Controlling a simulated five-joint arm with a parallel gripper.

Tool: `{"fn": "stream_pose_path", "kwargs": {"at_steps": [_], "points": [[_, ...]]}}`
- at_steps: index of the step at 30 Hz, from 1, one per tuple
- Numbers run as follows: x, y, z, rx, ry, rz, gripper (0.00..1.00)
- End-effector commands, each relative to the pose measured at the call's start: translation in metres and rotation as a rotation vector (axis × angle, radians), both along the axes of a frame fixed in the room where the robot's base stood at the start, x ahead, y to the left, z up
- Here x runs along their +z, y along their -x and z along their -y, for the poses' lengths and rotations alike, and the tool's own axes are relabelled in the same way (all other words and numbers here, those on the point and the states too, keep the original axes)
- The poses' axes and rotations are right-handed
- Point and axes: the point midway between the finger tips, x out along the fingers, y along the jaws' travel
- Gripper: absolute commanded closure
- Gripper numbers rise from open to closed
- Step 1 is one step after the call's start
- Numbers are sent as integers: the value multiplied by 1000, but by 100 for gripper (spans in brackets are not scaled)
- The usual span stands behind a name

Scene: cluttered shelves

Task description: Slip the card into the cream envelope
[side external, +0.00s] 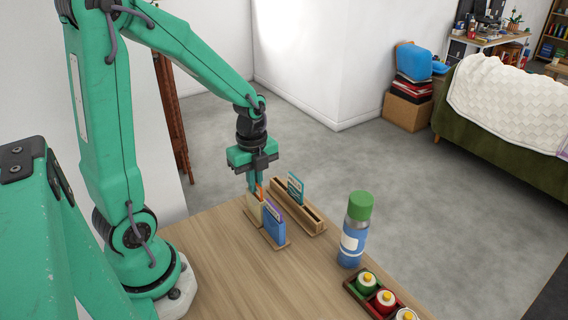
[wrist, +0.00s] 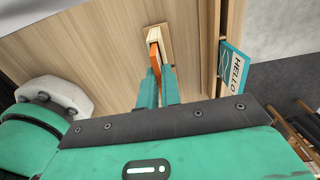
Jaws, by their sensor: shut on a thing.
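My gripper (side external: 257,182) points down and is shut on an orange card (side external: 259,189). In the wrist view the orange card (wrist: 154,57) stands between the teal fingers (wrist: 158,78), its far end at the cream envelope (wrist: 157,36). In the side view the cream envelope (side external: 254,211) stands upright on a small wooden stand, directly below my fingers. The card's lower part overlaps the envelope's top edge; I cannot tell how deep it sits inside.
A wooden rack (side external: 313,220) behind holds a teal card (side external: 296,188) reading HELLO. A green-capped bottle (side external: 354,232) and a box of jars (side external: 384,300) stand farther right. The front tabletop is clear.

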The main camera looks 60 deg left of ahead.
Motion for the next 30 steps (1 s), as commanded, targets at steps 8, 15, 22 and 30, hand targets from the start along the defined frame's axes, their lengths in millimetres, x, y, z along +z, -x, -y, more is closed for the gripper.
{"fn": "stream_pose_path", "kwargs": {"at_steps": [8, 15, 22, 30], "points": [[-5, 0, 0, 0, 0, -1, 100], [-9, 0, 0, 0, 0, -1, 100], [-10, 0, 0, 0, 0, -1, 100], [-10, 0, 0, 0, 0, 0, 100]]}}
